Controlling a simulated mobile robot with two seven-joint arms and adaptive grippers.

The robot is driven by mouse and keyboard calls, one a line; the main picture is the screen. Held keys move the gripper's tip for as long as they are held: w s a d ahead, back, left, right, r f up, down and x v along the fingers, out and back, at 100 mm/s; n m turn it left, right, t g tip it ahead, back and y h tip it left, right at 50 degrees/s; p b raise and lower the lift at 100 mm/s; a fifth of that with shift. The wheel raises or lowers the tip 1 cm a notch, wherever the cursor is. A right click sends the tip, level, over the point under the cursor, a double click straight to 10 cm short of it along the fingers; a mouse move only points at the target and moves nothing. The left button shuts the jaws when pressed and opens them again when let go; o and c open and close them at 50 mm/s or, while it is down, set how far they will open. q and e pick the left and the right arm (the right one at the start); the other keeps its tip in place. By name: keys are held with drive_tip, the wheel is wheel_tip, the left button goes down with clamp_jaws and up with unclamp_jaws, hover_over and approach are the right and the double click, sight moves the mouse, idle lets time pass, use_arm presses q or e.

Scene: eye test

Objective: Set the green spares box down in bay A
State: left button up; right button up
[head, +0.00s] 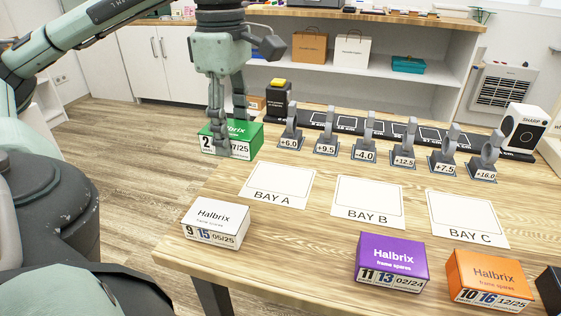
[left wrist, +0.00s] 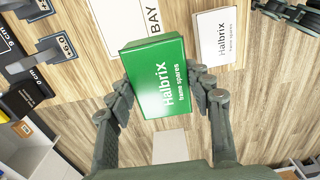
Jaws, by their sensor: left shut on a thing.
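The green spares box (head: 240,138) is at the far left edge of the table in the head view, with my left gripper (head: 228,122) shut on it from above. In the left wrist view the green box (left wrist: 158,75) sits between the fingers of my left gripper (left wrist: 160,100). Whether it touches the table cannot be told. Bay A (head: 279,182) is an empty white marked rectangle, to the right of and nearer than the green box. Part of its sheet also shows in the left wrist view (left wrist: 113,25).
Bay B (head: 368,199) and bay C (head: 466,216) are empty. A white box (head: 215,222) stands just in front of bay A. A purple box (head: 391,262) and an orange box (head: 488,279) stand at the front. Several numbered stands (head: 364,138) line up behind the bays.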

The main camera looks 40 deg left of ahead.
use_arm(q)
hover_over(281, 178)
drive_tip(key=f, duration=0.4)
drive_tip(key=shift+s+f+p, duration=0.2)
drive_tip(key=shift+f+p, duration=0.2)
drive_tip(key=shift+w+d+f, duration=0.1)
drive_tip(key=shift+w+f, duration=0.05)
drive_tip(key=shift+f, duration=0.05)
wheel_tip(281, 178, down, 3)
drive_tip(key=shift+f, duration=0.5)
use_arm(e)
drive_tip(key=f, duration=0.3)
drive_tip(key=shift+w+a, duration=0.1)
drive_tip(key=shift+w, duration=0.1)
use_arm(q)
drive_tip(key=shift+f, duration=0.15)
use_arm(e)
drive_tip(key=shift+s, duration=0.1)
use_arm(q)
drive_tip(key=o, duration=1.2)
drive_tip(key=shift+o, duration=0.2)
use_arm(e)
drive_tip(key=shift+d+r, duration=0.25)
drive_tip(key=shift+r, duration=0.15)
